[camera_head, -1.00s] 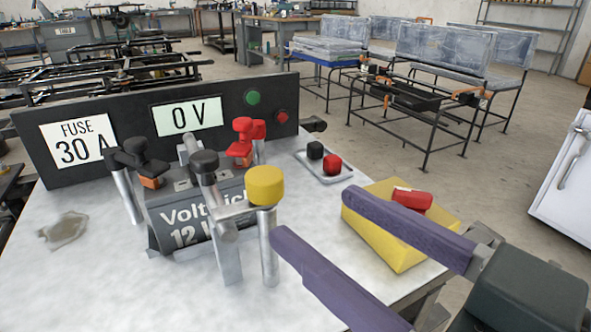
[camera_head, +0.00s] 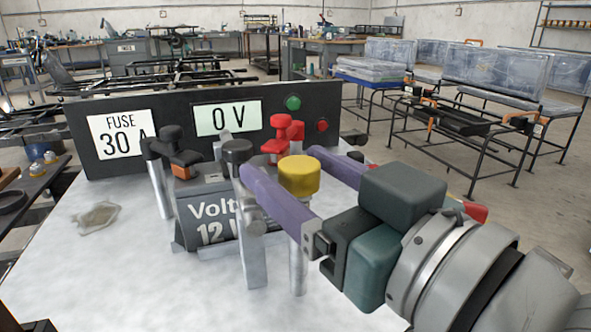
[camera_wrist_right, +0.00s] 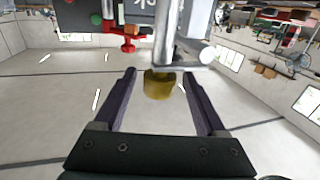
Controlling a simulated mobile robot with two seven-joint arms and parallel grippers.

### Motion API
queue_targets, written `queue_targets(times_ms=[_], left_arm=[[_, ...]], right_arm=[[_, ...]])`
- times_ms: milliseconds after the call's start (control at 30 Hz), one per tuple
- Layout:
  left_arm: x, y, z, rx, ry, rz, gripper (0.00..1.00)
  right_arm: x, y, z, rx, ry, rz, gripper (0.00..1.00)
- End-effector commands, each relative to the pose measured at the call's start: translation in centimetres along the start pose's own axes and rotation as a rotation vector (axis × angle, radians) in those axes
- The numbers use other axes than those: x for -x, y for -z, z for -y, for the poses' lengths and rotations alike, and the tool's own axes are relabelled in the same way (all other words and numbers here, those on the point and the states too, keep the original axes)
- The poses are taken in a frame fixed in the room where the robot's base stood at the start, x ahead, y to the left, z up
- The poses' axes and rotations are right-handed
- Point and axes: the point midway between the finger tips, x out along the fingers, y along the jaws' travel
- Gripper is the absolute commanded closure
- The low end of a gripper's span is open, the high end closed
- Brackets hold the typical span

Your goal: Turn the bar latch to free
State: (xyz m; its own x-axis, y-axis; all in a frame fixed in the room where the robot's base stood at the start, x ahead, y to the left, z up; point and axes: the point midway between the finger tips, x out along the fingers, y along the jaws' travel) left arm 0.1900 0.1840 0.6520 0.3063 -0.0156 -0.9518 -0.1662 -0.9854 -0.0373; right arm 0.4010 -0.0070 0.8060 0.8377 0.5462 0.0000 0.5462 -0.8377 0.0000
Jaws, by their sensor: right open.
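The bar latch has a yellow round knob (camera_head: 299,175) on a metal post in front of the Volt battery (camera_head: 205,208). Its bar toward the black-capped post (camera_head: 238,151) is mostly hidden by a purple finger. My right gripper (camera_head: 282,162) is open, with one finger on each side of the yellow knob. In the right wrist view the knob (camera_wrist_right: 158,85) sits between the two fingers, with a gap on each side. I cannot tell its exact height against the fingers. My left gripper is not in view.
Behind the battery stands a black panel (camera_head: 166,150) reading 30 A fuse and 0 V. A red clamp (camera_head: 282,134) and a black clamp (camera_head: 180,158) stand near the battery. The white tabletop (camera_head: 130,275) is free at front left, apart from a grey stain.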

Motion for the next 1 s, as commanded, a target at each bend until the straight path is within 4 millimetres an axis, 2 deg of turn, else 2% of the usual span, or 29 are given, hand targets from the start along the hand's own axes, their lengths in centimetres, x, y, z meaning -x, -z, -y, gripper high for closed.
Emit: queue_targets(times_ms=[200,833,1000], left_arm=[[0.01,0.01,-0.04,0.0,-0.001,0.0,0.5],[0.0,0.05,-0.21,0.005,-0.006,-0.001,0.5],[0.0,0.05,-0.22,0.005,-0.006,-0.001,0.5]], right_arm=[[-0.02,0.02,0.0,0.0,0.0,0.0,0.28],[0.01,0.02,0.0,0.0,0.0,0.0,0.98],[0.01,0.03,0.0,0.0,0.0,0.0,1.0]])
